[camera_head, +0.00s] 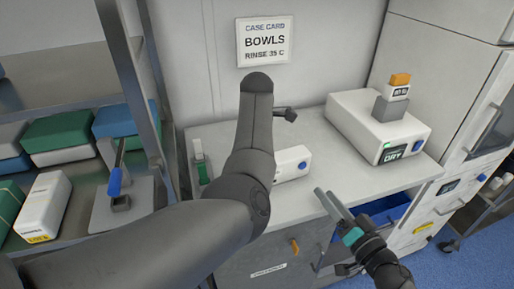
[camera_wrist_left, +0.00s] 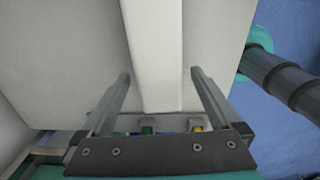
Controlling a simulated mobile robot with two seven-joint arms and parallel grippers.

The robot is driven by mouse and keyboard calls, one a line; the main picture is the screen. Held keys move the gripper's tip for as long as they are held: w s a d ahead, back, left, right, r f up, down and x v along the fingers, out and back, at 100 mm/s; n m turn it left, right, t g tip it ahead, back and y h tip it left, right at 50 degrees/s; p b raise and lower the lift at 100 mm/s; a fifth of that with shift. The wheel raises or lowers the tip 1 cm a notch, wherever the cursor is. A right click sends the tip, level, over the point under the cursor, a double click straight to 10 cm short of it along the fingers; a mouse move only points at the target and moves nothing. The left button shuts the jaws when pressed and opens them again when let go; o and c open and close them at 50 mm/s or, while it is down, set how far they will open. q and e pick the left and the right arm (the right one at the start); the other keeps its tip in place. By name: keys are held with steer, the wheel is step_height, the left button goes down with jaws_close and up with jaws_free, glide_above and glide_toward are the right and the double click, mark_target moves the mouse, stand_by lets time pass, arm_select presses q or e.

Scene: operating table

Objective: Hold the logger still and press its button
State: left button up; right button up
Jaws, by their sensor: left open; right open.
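A small white box with a round blue button (camera_head: 292,163), which I take for the logger, stands on the white counter. My left forearm hides its left part in the head view. In the left wrist view a long white body (camera_wrist_left: 155,50), likely the same box, lies between the fingers of my left gripper (camera_wrist_left: 160,75). Those fingers are open, with a gap on each side of it. The left gripper is hidden behind my arm in the head view. My right gripper (camera_head: 328,194) is open and empty at the counter's front edge, to the lower right of the box.
A larger white device labelled DRY (camera_head: 375,128) stands at the back right, with a grey block and an orange-topped piece on it. A blue drawer (camera_head: 390,210) is open below the counter. A green-and-white item (camera_head: 199,160) stands left. Shelves with boxes (camera_head: 60,135) are at far left.

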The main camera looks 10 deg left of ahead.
arm_select(q)
steer(key=shift+f, duration=1.55)
jaws_close()
arm_select(e)
jaws_close()
stand_by(0.5)
stand_by(1.4)
